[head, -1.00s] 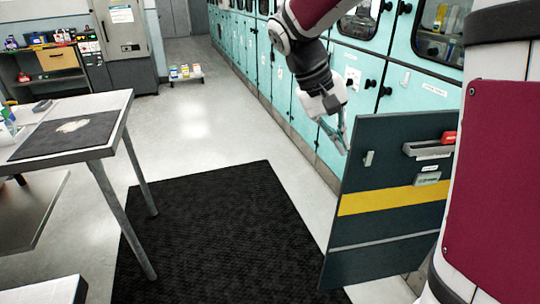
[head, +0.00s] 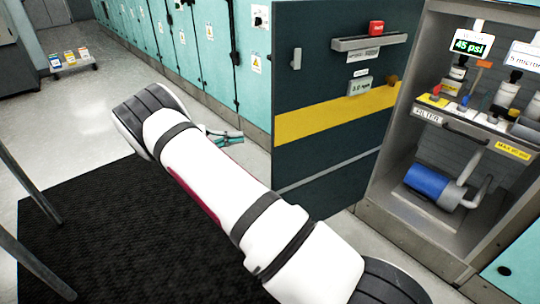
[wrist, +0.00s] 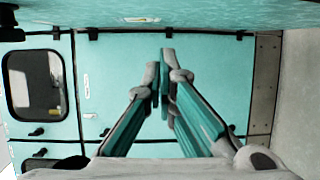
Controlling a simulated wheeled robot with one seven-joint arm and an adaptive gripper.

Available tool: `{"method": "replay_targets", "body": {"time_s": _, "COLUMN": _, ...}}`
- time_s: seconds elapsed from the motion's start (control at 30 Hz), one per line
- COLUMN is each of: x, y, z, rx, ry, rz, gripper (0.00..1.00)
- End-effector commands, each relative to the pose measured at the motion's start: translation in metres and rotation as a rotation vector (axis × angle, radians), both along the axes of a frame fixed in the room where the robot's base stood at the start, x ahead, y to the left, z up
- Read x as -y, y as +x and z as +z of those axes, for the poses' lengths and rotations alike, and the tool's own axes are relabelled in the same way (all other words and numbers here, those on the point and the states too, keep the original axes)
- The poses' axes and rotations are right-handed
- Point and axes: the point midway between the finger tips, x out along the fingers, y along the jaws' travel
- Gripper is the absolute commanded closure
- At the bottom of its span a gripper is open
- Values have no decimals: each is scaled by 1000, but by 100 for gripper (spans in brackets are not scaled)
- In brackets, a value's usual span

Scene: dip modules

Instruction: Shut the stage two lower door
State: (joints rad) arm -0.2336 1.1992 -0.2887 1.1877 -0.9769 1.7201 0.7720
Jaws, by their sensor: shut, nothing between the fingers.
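The cabinet door (head: 300,165) stands wide open in the head view, its dark inner face with a yellow stripe towards the camera. It is hinged beside an open cabinet bay (head: 440,215); I cannot read a stage name on it. My gripper (head: 234,136), with teal fingers, is low by the door's free edge on the left, partly hidden by my arm. It is shut and empty; in the wrist view its fingertips (wrist: 164,60) are together, pointing at teal cabinet fronts. A close teal surface (wrist: 230,14) along the top of the wrist view appears to be the door's outer face.
The bay holds a blue cylinder (head: 427,180) and a shelf of small fittings. A red item (head: 376,28) sits on the door's rack. A row of shut teal cabinets (head: 215,40) runs back along the wall. A black mat (head: 90,225) covers the floor; table legs stand at left.

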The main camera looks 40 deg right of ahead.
Motion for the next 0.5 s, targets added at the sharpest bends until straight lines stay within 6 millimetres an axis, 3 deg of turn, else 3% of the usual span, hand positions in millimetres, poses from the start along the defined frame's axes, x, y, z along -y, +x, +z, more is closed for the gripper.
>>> {"method": "replay_targets", "body": {"time_s": 0.03, "x": -1, "y": 3, "z": -12, "rx": -3, "ry": -23, "rz": 6, "gripper": 100}}
{"method": "replay_targets", "body": {"time_s": 0.1, "x": -1, "y": 4, "z": -18, "rx": -3, "ry": -45, "rz": 11, "gripper": 100}}
{"method": "replay_targets", "body": {"time_s": 0.27, "x": 6, "y": 3, "z": -20, "rx": -3, "ry": -57, "rz": 13, "gripper": 100}}
{"method": "replay_targets", "body": {"time_s": 0.5, "x": 42, "y": -13, "z": -20, "rx": -6, "ry": -53, "rz": 9, "gripper": 100}}
